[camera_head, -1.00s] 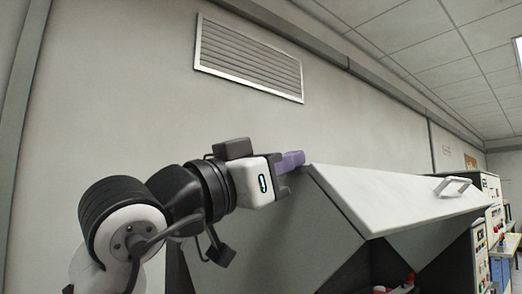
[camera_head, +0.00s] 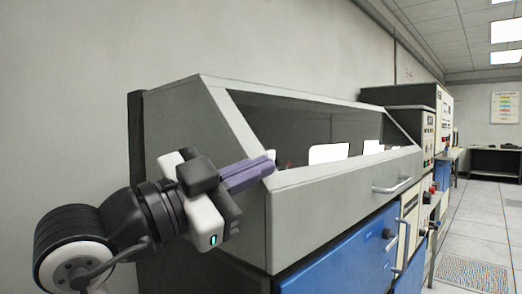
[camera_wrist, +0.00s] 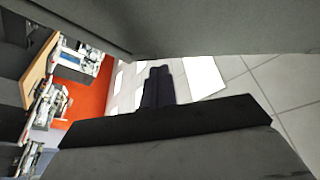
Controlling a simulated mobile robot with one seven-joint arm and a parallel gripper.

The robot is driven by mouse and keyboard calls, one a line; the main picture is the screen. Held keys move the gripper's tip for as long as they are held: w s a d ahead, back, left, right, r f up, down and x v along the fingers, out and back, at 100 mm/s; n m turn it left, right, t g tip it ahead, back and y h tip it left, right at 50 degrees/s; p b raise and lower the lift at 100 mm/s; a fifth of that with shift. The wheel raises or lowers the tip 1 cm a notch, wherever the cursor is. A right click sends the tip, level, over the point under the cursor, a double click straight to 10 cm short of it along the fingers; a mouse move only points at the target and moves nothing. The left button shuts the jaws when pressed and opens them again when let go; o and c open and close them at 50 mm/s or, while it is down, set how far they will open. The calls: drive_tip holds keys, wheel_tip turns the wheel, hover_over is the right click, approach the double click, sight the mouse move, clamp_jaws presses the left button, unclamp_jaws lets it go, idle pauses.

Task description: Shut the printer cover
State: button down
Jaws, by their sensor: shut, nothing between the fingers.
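The printer cover (camera_head: 330,204) is a light grey hinged hood with a dark window and a silver handle (camera_head: 392,186) on its front. It is down over the printer's top, its lower front edge just above the blue front panel (camera_head: 343,256); no gap shows there. My gripper (camera_head: 268,166) is shut and empty, its purple fingers pressed together at the cover's left front corner. I cannot tell whether they touch it. The closed fingers also show dark in the wrist view (camera_wrist: 158,88).
More machine cabinets (camera_head: 408,101) stand beyond the printer on the right. A tiled floor (camera_head: 478,225) is open at the right. A plain wall (camera_head: 70,90) runs behind. The wrist view shows an orange surface (camera_wrist: 92,97) and pale floor tiles.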

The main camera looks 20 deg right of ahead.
drive_tip(key=shift+w+a+f+b, duration=0.1)
drive_tip(key=shift+w+f+b, duration=0.15)
drive_tip(key=shift+f, duration=0.45)
drive_tip(key=shift+w+a+f+b, duration=0.15)
drive_tip(key=shift+f+b, duration=0.2)
drive_tip(key=shift+f, duration=0.35)
